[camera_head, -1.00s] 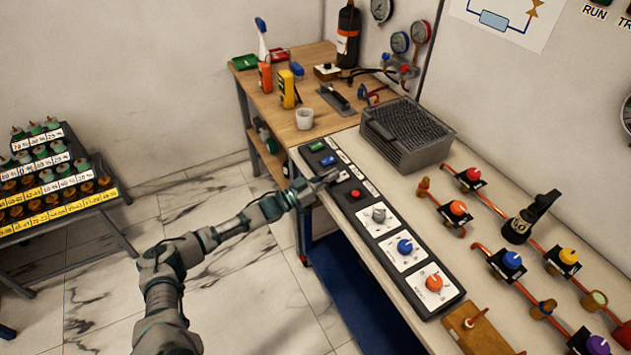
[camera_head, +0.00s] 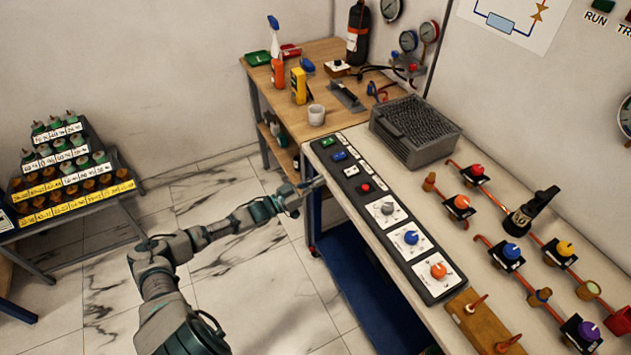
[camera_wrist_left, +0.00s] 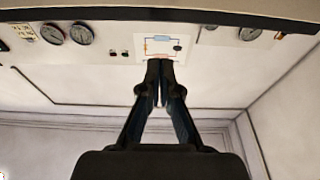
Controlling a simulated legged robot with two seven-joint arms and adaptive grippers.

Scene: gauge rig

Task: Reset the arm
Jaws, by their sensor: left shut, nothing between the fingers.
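My left gripper (camera_head: 312,186) is at the left edge of the bench, beside the control panel (camera_head: 425,255) and apart from its buttons as far as I can tell. In the left wrist view its two fingers (camera_wrist_left: 160,80) are together with nothing between them, and they point toward a wall with gauges. The panel carries a green button (camera_head: 328,142), a blue button (camera_head: 339,156), a red button (camera_head: 365,188), and grey, blue and orange knobs in a row. My right gripper is not in view.
A grey mesh-topped box (camera_head: 415,130) stands behind the panel. Pipes with coloured valve knobs (camera_head: 512,251) run along the right side. A wooden table (camera_head: 285,105) holds a white cup (camera_head: 316,114) and tools. A bottle rack (camera_head: 65,170) stands at the left. The floor between is clear.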

